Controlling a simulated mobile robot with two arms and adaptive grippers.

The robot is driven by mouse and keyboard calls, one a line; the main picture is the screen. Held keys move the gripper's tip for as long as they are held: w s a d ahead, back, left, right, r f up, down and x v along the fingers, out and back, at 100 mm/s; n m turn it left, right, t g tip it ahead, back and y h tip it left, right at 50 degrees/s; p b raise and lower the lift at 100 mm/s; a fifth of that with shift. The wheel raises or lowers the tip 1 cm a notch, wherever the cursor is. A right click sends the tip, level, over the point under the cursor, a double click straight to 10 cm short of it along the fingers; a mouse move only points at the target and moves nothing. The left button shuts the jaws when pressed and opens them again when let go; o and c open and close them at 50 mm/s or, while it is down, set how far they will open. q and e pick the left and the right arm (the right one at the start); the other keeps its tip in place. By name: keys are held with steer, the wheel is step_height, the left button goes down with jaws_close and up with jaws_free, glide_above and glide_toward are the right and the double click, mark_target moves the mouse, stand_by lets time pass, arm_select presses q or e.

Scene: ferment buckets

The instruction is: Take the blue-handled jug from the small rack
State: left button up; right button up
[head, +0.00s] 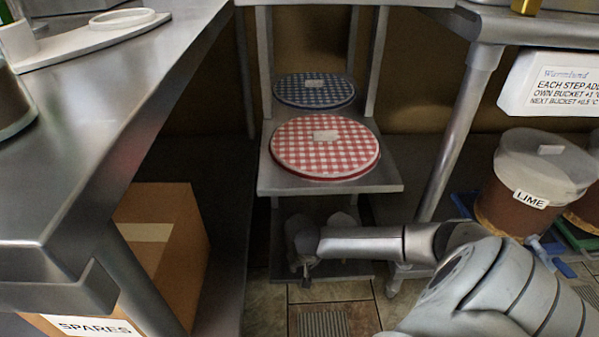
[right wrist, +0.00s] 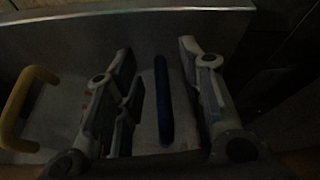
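The blue handle of the jug (right wrist: 163,100) shows in the right wrist view, upright in the picture against a pale, dim jug body. My right gripper (right wrist: 156,58) is open, with one finger on each side of the blue handle and a visible gap to both. In the head view my right arm reaches in from the right to the low shelf of the small rack (head: 385,186), and the right gripper (head: 302,262) is down there in shadow. The jug is hard to make out in the head view. My left gripper is not in view.
A yellow handle (right wrist: 22,108) stands left of my right gripper. Red-checked (head: 325,150) and blue-checked (head: 314,90) round lids lie on the rack's upper shelves, above my arm. A bucket labelled LIME (head: 520,190) stands right; a cardboard SPARES box (head: 165,235) stands left.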

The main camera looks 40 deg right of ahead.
steer(key=shift+w+f, duration=0.15)
steer(key=shift+f, duration=0.2)
jaws_close()
steer(key=shift+d+r, duration=0.1)
steer(key=shift+r, duration=0.1)
